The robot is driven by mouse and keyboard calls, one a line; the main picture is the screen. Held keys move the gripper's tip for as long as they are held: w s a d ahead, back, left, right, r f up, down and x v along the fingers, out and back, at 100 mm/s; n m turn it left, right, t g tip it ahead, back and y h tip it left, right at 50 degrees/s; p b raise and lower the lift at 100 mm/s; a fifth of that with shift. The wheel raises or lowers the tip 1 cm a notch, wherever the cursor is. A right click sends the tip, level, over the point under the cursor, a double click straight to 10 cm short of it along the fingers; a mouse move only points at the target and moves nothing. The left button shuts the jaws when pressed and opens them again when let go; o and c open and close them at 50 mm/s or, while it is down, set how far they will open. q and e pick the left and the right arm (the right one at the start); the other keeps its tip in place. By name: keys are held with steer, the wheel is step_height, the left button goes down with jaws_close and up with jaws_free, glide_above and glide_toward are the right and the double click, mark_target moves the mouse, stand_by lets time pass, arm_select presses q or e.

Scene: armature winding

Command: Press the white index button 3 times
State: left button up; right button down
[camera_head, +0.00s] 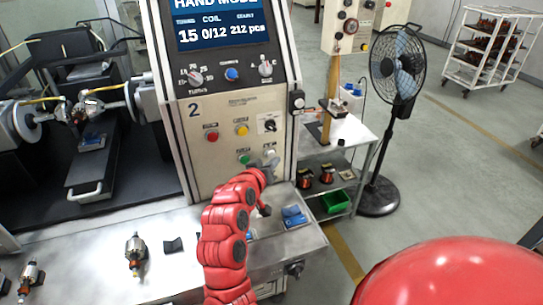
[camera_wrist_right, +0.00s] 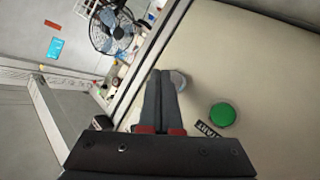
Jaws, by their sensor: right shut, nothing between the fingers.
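The control panel (camera_head: 222,140) stands upright ahead, marked 2. The white index button (camera_wrist_right: 180,80) shows as a pale round cap in the right wrist view, right beside my fingertips and partly behind them; I cannot tell whether they touch it. In the head view my right gripper (camera_head: 268,165) hides most of that spot, low on the panel to the right of the green button (camera_head: 244,158). My right gripper (camera_wrist_right: 161,74) is shut and empty, pointing at the panel. The screen (camera_head: 216,25) reads HAND MODE, 15, 0/12 and 212 pcs. My left gripper is out of view.
Red (camera_head: 211,136) and yellow (camera_head: 241,130) buttons and a black switch (camera_head: 268,123) sit above. The bench (camera_head: 185,265) holds an armature (camera_head: 136,252) and blue parts (camera_head: 293,216). A winding machine (camera_head: 90,150) is left; a fan (camera_head: 397,65) stands right.

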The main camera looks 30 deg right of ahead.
steer(key=shift+w, duration=0.1)
steer(key=shift+w+d+b, duration=0.1)
steer(key=shift+w+b, duration=0.2)
steer(key=shift+b, duration=0.05)
steer(key=shift+w+d+b, duration=0.1)
steer(key=shift+w+b, duration=0.3)
steer(key=shift+w, duration=0.05)
stand_by(0.6)
steer(key=shift+s, duration=0.15)
steer(key=shift+s+a+p, duration=0.2)
steer(key=shift+s+p, duration=0.1)
steer(key=shift+s, duration=0.4)
